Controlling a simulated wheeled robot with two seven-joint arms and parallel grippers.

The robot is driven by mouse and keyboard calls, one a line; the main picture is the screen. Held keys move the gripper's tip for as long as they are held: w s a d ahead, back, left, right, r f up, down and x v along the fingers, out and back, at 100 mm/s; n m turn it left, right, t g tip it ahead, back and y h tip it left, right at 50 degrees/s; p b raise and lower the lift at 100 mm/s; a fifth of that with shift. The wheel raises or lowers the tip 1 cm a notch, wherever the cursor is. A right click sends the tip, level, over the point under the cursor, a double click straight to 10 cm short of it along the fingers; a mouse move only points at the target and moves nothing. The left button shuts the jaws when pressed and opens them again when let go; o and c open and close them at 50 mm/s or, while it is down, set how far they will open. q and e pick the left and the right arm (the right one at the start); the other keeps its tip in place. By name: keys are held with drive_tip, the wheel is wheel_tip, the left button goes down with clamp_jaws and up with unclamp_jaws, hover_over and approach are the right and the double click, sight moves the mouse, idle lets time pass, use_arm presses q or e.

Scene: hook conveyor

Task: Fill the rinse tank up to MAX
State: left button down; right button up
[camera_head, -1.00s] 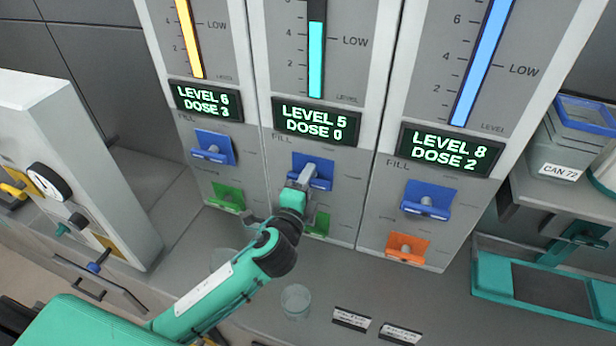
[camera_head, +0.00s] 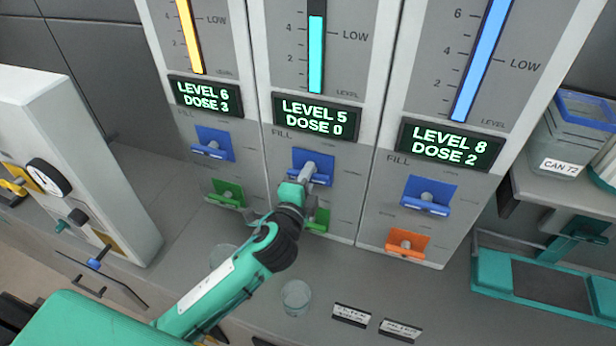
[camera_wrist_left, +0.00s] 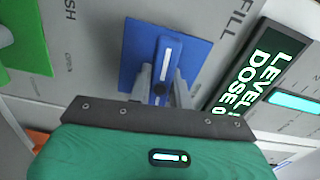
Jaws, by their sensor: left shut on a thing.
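The middle column has a cyan level bar (camera_head: 316,58), with its top a little above the LOW mark. Its display (camera_head: 317,116) reads LEVEL 5, DOSE 0. My left gripper (camera_head: 308,174) is shut on the blue fill lever (camera_head: 325,160) below that display. In the left wrist view the two fingers (camera_wrist_left: 161,92) stand either side of the lever, in front of its blue plate (camera_wrist_left: 135,60). The lower green lever (camera_head: 321,220) is partly hidden behind my arm; a green plate (camera_wrist_left: 22,35) shows in the wrist view. My right gripper is not in view.
The left column's display (camera_head: 206,96) reads LEVEL 6, DOSE 3; the right one's (camera_head: 451,145) reads LEVEL 8, DOSE 2. Each has a blue lever close by. A clear cup (camera_head: 296,297) stands on the counter before the middle column. A gauge box (camera_head: 75,150) stands at left.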

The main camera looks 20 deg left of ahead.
use_arm(q)
drive_tip(key=n, duration=0.2)
drive_tip(key=shift+f+n+b, duration=0.1)
drive_tip(key=shift+n+b, duration=0.2)
drive_tip(key=n, duration=0.2)
drive_tip(key=shift+n, duration=0.3)
drive_tip(key=n, duration=0.4)
drive_tip(key=shift+n, duration=0.4)
drive_tip(key=c, duration=1.3)
unclamp_jaws()
